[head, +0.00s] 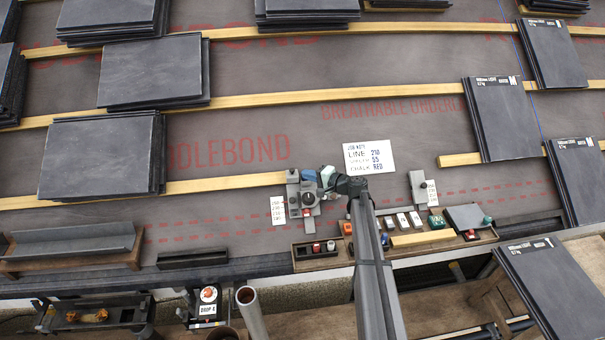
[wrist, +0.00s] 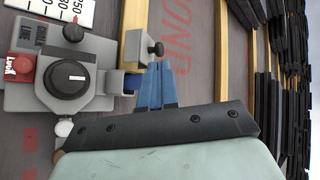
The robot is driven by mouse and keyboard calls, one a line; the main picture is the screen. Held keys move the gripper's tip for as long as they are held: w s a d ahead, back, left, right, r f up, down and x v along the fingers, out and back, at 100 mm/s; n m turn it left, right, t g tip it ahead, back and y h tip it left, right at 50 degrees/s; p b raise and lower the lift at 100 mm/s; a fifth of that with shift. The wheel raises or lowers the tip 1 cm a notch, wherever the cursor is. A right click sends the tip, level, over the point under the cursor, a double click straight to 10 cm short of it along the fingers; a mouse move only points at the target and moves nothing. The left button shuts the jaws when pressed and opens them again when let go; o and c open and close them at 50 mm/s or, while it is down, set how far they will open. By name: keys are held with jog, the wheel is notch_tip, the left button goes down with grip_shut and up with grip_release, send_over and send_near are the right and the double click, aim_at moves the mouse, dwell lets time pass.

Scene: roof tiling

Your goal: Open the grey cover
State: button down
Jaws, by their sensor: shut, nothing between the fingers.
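A grey device (head: 294,190) with a round black dial (wrist: 70,80) sits on the dark underlay in the middle of the head view. On its side nearest my fingers is a small grey plate (wrist: 131,49) with a black knob (wrist: 156,48); I cannot tell for sure whether this plate is the grey cover. My gripper (wrist: 155,72) has blue fingers, shut and empty. In the wrist view the fingertips are just below the plate and knob; whether they touch is unclear. In the head view my gripper (head: 326,176) is at the device's upper right, partly hiding it.
A white note board (head: 368,157) lies at the upper right of my gripper. A wooden tray (head: 300,262) with small parts lies below. Slate stacks (head: 100,155) and timber battens (head: 250,99) surround the area.

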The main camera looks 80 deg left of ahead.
jog(key=v, duration=1)
jog(key=d+f+n+t+h, duration=0.25)
jog(key=d+f, duration=0.35)
jog(key=d, duration=0.3)
jog(key=d+f+n+t+h, duration=0.1)
jog(key=d+f+t+h, duration=0.1)
jog(key=d+f+h, duration=0.5)
jog(key=w+d+f+m+t+h, duration=0.1)
jog(key=w+d+f, duration=0.35)
jog(key=d, duration=0.95)
jog(key=w+d+f+m+t+h, duration=0.1)
jog(key=w+d+f, duration=0.4)
jog(key=d, duration=0.8)
jog(key=w+d+f+m+t, duration=0.15)
jog(key=w+d+f, duration=0.4)
jog(key=d, duration=0.85)
jog(key=s+d+f+m+g, duration=0.1)
jog(key=s+d+m, duration=0.1)
jog(key=d, duration=1)
jog(key=s+d+f+m+g, duration=0.1)
jog(key=d+m, duration=0.3)
jog(key=d, duration=0.9)
jog(key=s+d+f+m+g, duration=0.2)
jog(key=s+d+m, duration=0.1)
jog(key=d, duration=1)
jog(key=shift+s+d+f+y, duration=0.25)
jog(key=shift+s+f+y, duration=0.05)
jog(key=shift+s+y, duration=0.15)
